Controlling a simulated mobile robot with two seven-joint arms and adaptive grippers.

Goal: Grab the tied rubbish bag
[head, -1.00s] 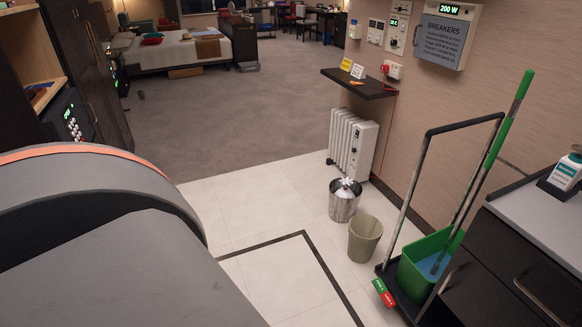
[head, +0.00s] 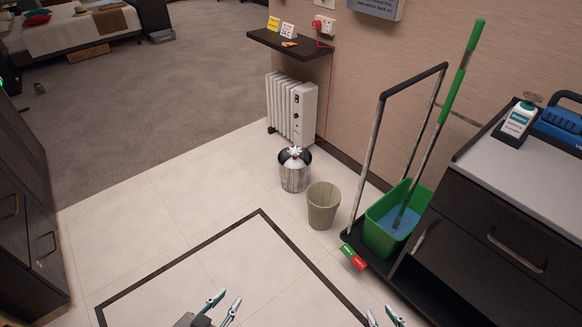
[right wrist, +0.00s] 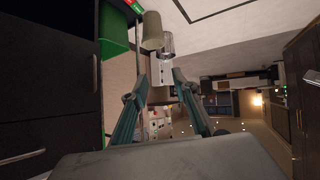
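The tied rubbish bag (head: 294,160) is white with a knotted top. It sits inside a round metal bin (head: 294,180) on the white tiles, with its top showing above the rim and its lower part hidden. My left gripper (head: 228,301) is at the bottom of the head view, open and empty, well short of the bin. My right gripper (head: 386,317) only just shows at the bottom edge of the head view. In the right wrist view the right gripper (right wrist: 155,80) has its fingers spread with nothing held between them. The metal bin (right wrist: 168,44) also shows there, beyond the fingertips.
A beige empty bin (head: 323,207) stands right of the metal bin. A cart with a green mop bucket (head: 385,235) and a drawer cabinet (head: 510,215) stand at right. A white radiator (head: 292,108) is behind the bins, below a dark shelf (head: 290,45). The tiles in front are open.

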